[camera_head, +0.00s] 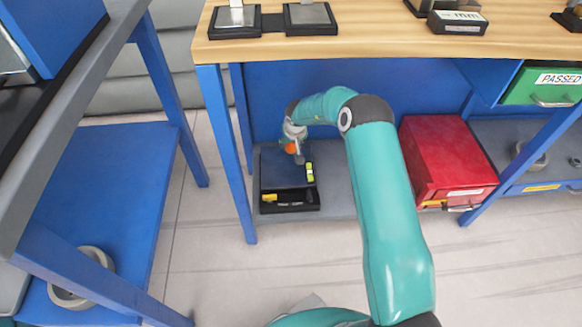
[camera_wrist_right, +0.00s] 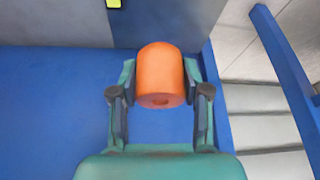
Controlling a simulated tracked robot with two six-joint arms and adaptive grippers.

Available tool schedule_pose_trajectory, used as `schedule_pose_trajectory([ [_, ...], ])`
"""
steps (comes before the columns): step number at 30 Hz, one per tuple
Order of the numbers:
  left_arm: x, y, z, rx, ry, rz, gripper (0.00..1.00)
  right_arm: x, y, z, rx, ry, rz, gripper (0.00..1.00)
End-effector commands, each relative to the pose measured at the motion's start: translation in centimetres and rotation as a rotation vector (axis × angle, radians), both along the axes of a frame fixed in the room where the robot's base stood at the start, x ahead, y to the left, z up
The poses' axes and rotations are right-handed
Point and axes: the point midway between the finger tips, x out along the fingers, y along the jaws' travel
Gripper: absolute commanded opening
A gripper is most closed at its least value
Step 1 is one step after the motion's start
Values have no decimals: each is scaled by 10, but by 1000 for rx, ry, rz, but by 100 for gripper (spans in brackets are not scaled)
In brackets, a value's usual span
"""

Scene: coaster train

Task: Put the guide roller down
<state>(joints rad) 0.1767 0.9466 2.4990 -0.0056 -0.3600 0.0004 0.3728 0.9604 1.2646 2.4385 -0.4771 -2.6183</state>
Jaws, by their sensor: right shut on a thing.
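The guide roller, an orange cylinder (camera_wrist_right: 160,72), sits between the two fingers of my right gripper (camera_wrist_right: 160,85), which is shut on it. In the head view the roller is a small orange patch (camera_head: 291,148) at my right gripper (camera_head: 296,150), low under the wooden bench. The gripper is over or close to a dark toolbox-like case (camera_head: 272,172) on the grey lower shelf (camera_head: 337,190). I cannot tell whether the roller touches anything. My left gripper is not in view.
A yellow-green block (camera_head: 310,172) lies on the dark case, and an open black tray (camera_head: 290,207) is at its front. A red box (camera_head: 440,155) stands to the right on the shelf. Blue bench legs (camera_head: 228,150) are close at the left. Bare shelf lies between case and red box.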

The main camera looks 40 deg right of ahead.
Motion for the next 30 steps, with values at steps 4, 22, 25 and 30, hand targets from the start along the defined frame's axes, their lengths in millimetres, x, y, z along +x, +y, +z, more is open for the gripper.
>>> schedule_pose_trajectory([
  [4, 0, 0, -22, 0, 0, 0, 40, 3, 3, -46, 0, 0, 5, 4],
  [22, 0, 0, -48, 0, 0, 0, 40, 4, 5, -117, -1, -1, 9, 4],
  [25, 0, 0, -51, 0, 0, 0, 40, 5, 5, -125, -1, -3, 9, 4],
  [30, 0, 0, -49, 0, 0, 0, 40, 5, 5, -124, -2, -4, 9, 4],
])
